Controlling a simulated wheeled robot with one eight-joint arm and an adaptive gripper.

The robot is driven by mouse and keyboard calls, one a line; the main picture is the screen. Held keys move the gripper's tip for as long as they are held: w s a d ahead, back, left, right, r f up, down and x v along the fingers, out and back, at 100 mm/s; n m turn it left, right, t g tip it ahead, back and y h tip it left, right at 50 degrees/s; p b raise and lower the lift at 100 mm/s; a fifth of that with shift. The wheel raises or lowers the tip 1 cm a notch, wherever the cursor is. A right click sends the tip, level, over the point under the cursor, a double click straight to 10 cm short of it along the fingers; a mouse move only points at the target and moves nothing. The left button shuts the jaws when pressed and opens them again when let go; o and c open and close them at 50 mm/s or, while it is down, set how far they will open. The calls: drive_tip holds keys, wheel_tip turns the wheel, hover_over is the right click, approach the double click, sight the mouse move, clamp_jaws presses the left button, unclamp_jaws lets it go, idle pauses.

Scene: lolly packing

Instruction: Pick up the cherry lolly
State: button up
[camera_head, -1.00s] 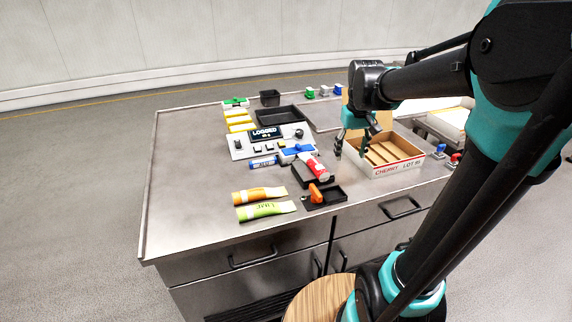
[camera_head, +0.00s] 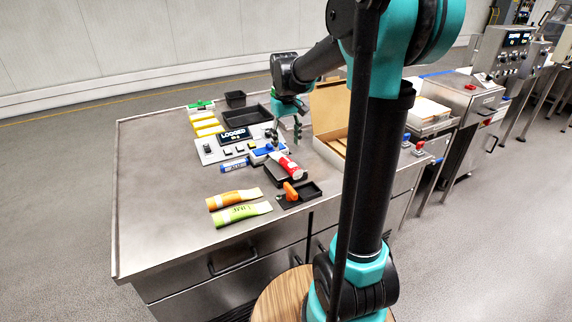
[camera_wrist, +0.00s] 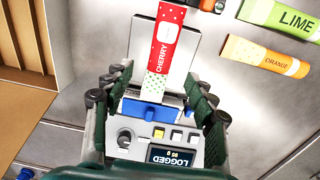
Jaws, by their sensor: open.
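The cherry lolly is in a red wrapper marked CHERRY (camera_wrist: 167,45), with a pale green-dotted end. It lies on a flat metal plate (camera_wrist: 205,40) in the wrist view, and the red wrapper also shows in the head view (camera_head: 287,164). My gripper (camera_wrist: 157,88) is open, its two dark green fingers on either side of the line of the lolly's dotted end. In the head view my gripper (camera_head: 286,132) hangs above the table just beyond the lolly. I cannot tell its exact height or any contact.
A LIME pack (camera_wrist: 282,17) and an ORANGE pack (camera_wrist: 266,56) lie to one side. A display unit reading LOGGED (camera_head: 234,138) and a blue marker (camera_head: 235,165) are close by. The open cardboard box (camera_head: 325,110) stands right. The table's left part is clear.

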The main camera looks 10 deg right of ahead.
sight(287, 159)
drive_tip(key=shift+w+f, duration=0.1)
drive_tip(key=shift+f, duration=3.3)
drive_tip(key=shift+c, duration=0.2)
clamp_jaws()
drive_tip(key=shift+r, duration=0.15)
